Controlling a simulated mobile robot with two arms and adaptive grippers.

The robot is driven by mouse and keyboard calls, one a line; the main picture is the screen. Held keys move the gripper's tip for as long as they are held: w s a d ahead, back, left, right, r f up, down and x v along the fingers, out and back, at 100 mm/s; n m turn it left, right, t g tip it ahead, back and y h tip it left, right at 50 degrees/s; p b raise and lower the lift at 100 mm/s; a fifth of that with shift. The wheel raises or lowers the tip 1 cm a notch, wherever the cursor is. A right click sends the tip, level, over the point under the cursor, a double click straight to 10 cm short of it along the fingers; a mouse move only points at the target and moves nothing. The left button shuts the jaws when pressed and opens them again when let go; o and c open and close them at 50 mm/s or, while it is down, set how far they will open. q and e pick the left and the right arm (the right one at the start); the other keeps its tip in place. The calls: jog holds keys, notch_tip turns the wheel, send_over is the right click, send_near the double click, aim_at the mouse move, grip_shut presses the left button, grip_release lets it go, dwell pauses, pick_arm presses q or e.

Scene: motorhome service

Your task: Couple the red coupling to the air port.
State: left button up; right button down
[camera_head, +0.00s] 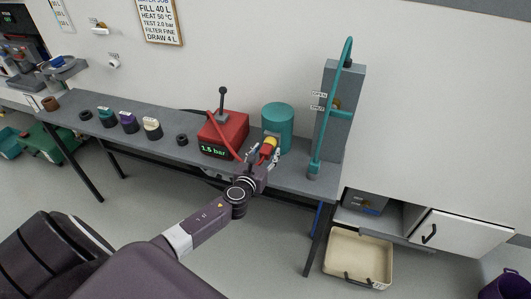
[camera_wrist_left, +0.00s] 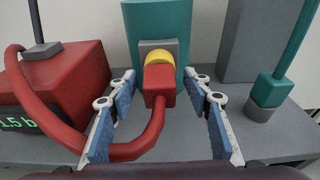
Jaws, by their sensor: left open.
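The red coupling (camera_wrist_left: 159,84) sits directly in front of the yellow round air port (camera_wrist_left: 160,56) on the grey block of the teal canister (camera_wrist_left: 158,20). It meets or overlaps the port in the picture; I cannot tell whether it is locked. Its red hose curves down and left to the red pump box (camera_wrist_left: 70,78). In the head view the coupling (camera_head: 266,150) is at the canister's (camera_head: 278,122) front. My left gripper (camera_head: 265,158) is open, with a blue-padded finger on each side of the coupling and visible gaps to it. My right gripper is not in view.
The red pump box (camera_head: 222,132) reads 1.5 bar and has an upright handle. A grey column (camera_head: 345,100) with a teal hose stands right of the canister. Several small caps and fittings line the bench (camera_head: 160,142) to the left. A cream tray (camera_head: 357,257) is below right.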

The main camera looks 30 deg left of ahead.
pick_arm(q)
jog(key=v, duration=1.2)
